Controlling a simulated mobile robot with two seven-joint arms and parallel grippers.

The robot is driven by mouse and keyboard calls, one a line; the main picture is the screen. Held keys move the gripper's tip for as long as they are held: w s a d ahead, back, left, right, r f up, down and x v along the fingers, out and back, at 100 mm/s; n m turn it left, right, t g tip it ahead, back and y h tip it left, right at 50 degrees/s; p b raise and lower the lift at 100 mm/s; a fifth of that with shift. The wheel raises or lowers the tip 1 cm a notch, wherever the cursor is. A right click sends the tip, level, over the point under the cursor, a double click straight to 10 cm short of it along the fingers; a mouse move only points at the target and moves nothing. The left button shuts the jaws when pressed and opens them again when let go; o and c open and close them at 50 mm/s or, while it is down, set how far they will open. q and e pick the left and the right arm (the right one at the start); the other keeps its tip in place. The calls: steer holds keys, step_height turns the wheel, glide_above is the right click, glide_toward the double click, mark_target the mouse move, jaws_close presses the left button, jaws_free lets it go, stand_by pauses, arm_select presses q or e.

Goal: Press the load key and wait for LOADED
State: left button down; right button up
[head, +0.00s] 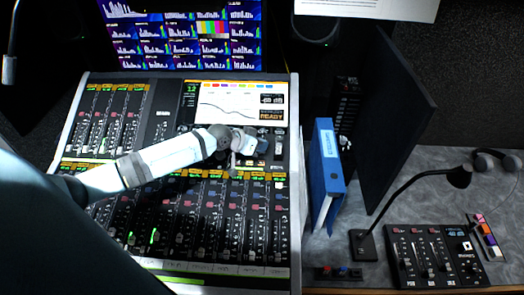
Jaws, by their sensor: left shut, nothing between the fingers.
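The mixing console (292,200) fills the middle of the head view, with faders, knobs and rows of keys. Its small screen (225,105) shows a curve, and an orange READY panel (271,115) sits at the screen's right. My left arm reaches in from the left across the console. My left gripper (247,145) is shut and empty, over the panel just below the screen. I cannot tell whether it touches a key. The load key cannot be made out; the gripper hides part of the panel there. My right gripper is not in view.
A monitor wall (185,35) stands behind the console. To the right are a blue binder (325,165), a dark upright panel (385,110), a gooseneck lamp (410,185), a small fader box (430,255) and headphones (495,160). Grey desk lies bare between them.

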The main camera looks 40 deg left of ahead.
arm_select(q)
steer(key=shift+f, duration=0.1)
steer(key=shift+w+a+f+b, duration=0.1)
steer(key=shift+w+f+b, duration=0.05)
steer(key=shift+f+b, duration=0.15)
steer(key=shift+w+a+f+b, duration=0.1)
steer(key=shift+f+b, duration=0.25)
steer(key=shift+f, duration=0.05)
stand_by(0.8)
steer(key=shift+r, duration=0.15)
steer(key=shift+s+d+r+p, duration=0.1)
steer(key=shift+s+r+p, duration=0.05)
steer(key=shift+r+p, duration=0.3)
steer(key=shift+s+d+r+p, duration=0.1)
steer(key=shift+r+p, duration=0.1)
steer(key=shift+p, duration=0.3)
steer(key=r+p, duration=0.2)
steer(key=p, duration=0.1)
steer(key=s+r+p, duration=0.1)
steer(key=shift+s+d+r, duration=0.1)
steer(key=shift+d+r, duration=0.25)
steer(key=shift+s+d+r+p, duration=0.2)
steer(key=shift+r+p, duration=0.25)
steer(key=shift+p, duration=0.4)
